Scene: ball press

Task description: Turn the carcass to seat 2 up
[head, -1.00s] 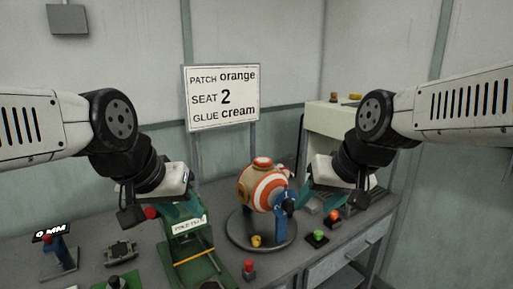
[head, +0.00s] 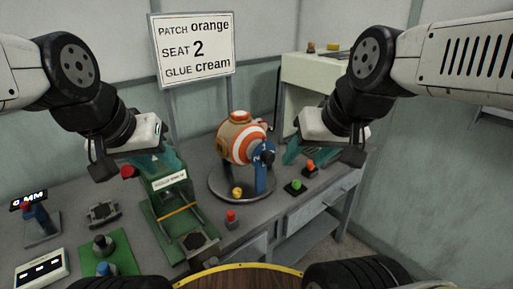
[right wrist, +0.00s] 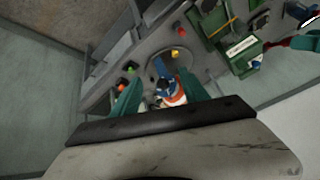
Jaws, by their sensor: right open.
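The carcass (head: 236,148) is a ball with orange and white rings, tan areas and an orange cap on top. It sits on a blue stand (head: 261,178) on a round grey plate (head: 222,193). I cannot read a seat number on it. My right gripper (head: 297,151) is open just right of the ball, apart from it. In the right wrist view the ball (right wrist: 174,99) shows between and beyond the spread teal fingers (right wrist: 160,96), partly hidden by my gripper's body. My left gripper (head: 160,163) hangs over the green press; its opening is unclear.
A sign (head: 194,50) reads patch orange, seat 2, glue cream. The green press (head: 172,205) stands left of the plate. A red button (head: 231,217), green button (head: 296,187) and orange button (head: 310,167) flank the plate. A yellow piece (head: 237,192) lies on it.

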